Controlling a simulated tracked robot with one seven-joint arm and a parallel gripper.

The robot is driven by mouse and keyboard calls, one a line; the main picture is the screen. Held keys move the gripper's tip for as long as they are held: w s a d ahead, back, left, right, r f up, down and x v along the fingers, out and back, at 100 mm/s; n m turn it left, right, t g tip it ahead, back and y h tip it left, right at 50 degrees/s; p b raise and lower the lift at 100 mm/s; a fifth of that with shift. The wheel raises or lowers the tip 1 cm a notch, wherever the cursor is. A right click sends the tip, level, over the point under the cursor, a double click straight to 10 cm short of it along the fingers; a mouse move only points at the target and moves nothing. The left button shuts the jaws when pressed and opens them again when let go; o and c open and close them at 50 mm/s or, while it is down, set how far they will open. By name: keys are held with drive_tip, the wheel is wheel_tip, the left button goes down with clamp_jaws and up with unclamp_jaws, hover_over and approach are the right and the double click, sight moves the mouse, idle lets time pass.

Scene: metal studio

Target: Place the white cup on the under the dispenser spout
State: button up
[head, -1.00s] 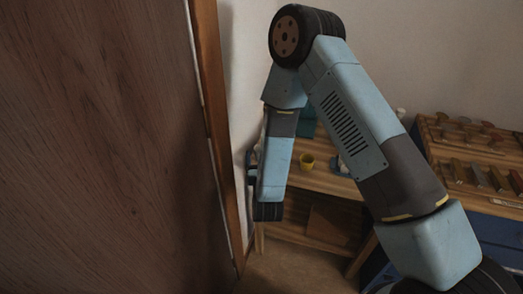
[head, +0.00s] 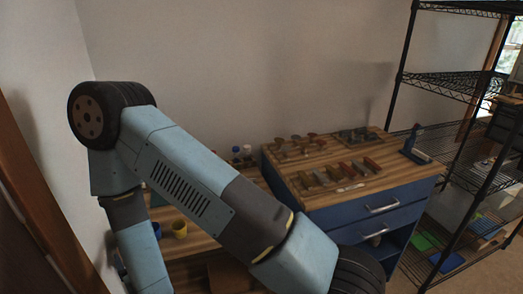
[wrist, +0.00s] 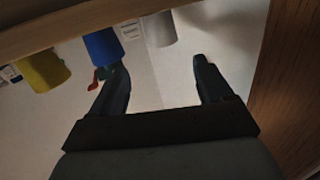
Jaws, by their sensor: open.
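A white cup (wrist: 160,28) shows in the wrist view, near the table edge at the top of the picture. A blue cup (wrist: 102,47) is beside it, and a yellow cup (wrist: 42,70) is further left. My gripper (wrist: 158,66) is open and empty, its two fingers apart, with the white cup beyond the gap between them. In the head view my arm hides the white cup, and the gripper is out of frame. The yellow cup (head: 180,229) and part of the blue cup (head: 156,230) show there on a wooden table. I cannot make out the dispenser spout.
A blue drawer cabinet (head: 372,212) with a wooden top bears several tools. Small bottles (head: 240,153) stand behind my arm. A black wire shelf (head: 455,150) is on the right. A brown wooden panel (wrist: 288,90) is close to my gripper's right side in the wrist view.

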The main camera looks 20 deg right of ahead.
drive_tip(key=w+d+r+g, duration=0.1)
drive_tip(key=w+d+r, duration=0.25)
drive_tip(key=r, duration=0.25)
drive_tip(key=w+d+r+m+g, duration=0.1)
drive_tip(key=w+d+r+g, duration=0.1)
drive_tip(key=w+r, duration=0.25)
drive_tip(key=w+d+r+g, duration=0.1)
drive_tip(key=w+d+r, duration=0.2)
drive_tip(key=r, duration=0.3)
drive_tip(key=s+d+r+g+h, duration=0.2)
drive_tip(key=s+d+r, duration=0.6)
drive_tip(key=d, duration=0.3)
drive_tip(key=s+d+r+m+g+h, duration=0.1)
drive_tip(key=s+d+r+g+h, duration=0.1)
drive_tip(key=s+d+r, duration=0.7)
drive_tip(key=shift+d+r+g, duration=0.25)
drive_tip(key=shift+d+g, duration=0.35)
drive_tip(key=shift+d, duration=0.6)
drive_tip(key=shift+o, duration=0.3)
drive_tip(key=s+d+r+m+g+h, duration=0.1)
drive_tip(key=s+d, duration=0.4)
drive_tip(key=s, duration=0.4)
drive_tip(key=shift+s+d+r+g, duration=0.15)
drive_tip(key=shift+s+r+g, duration=0.15)
drive_tip(key=shift+r, duration=0.1)
drive_tip(key=shift+s+d, duration=0.1)
drive_tip(key=shift+s, duration=0.1)
drive_tip(key=shift+c, duration=0.5)
